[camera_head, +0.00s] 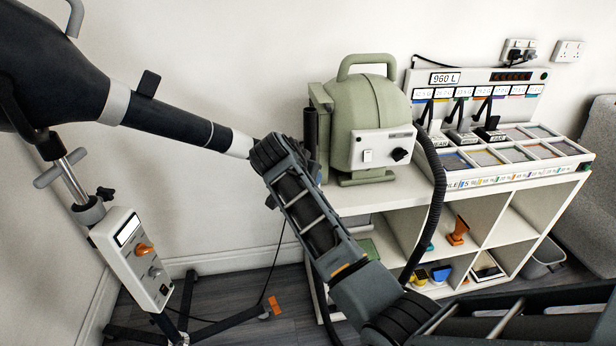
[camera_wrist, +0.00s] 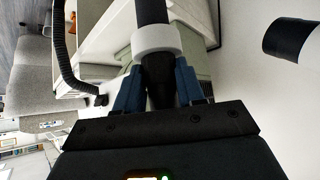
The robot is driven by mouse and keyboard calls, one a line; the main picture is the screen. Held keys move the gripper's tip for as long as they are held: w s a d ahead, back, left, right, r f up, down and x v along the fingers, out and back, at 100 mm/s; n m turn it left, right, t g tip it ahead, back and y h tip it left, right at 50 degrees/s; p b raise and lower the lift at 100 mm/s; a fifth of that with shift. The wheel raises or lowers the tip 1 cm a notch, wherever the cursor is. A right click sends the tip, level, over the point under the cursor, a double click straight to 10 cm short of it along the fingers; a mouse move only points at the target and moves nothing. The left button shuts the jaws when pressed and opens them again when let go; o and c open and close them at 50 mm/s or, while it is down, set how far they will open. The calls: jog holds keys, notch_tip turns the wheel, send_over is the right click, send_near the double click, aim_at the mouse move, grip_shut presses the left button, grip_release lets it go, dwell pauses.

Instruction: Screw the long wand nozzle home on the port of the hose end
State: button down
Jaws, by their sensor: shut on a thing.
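A long dark tube with a white end (camera_head: 238,144) runs from the big black stand-held body (camera_head: 50,60) toward my wrist. Whether it is the wand nozzle or joins what I hold, I cannot tell. In the head view my own arm hides the gripper. In the wrist view my gripper (camera_wrist: 160,95) is shut, its blue fingers on either side of a black tube, just below a white collar (camera_wrist: 158,42). The tube (camera_wrist: 152,11) carries on past the collar. A separate dark cylinder (camera_wrist: 288,38) shows at the right. The port's threads are not visible.
A green blower (camera_head: 375,105) stands on the white shelf unit (camera_head: 360,200), its ribbed hose (camera_head: 438,190) hanging down in front. A sorting rack (camera_head: 520,165) is at its right. A control box (camera_head: 132,258) on the stand is at the left.

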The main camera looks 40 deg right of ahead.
jog(key=shift+a+f+m+g+b, duration=0.15)
jog(key=shift+f+m+g+b, duration=0.55)
jog(key=shift+m+g+b, duration=0.55)
jog(key=c, duration=0.8)
grip_release()
jog(key=shift+r+p, duration=0.15)
jog(key=shift+p, duration=0.15)
jog(key=shift+o, duration=1.1)
jog(key=shift+p+v, duration=0.7)
jog(key=shift+v, duration=0.4)
jog(key=p+v, duration=0.3)
jog(key=v, duration=0.3)
jog(key=shift+r, duration=0.15)
jog(key=o, duration=0.6)
jog(key=shift+w, duration=0.1)
jog(key=shift+c, duration=0.2)
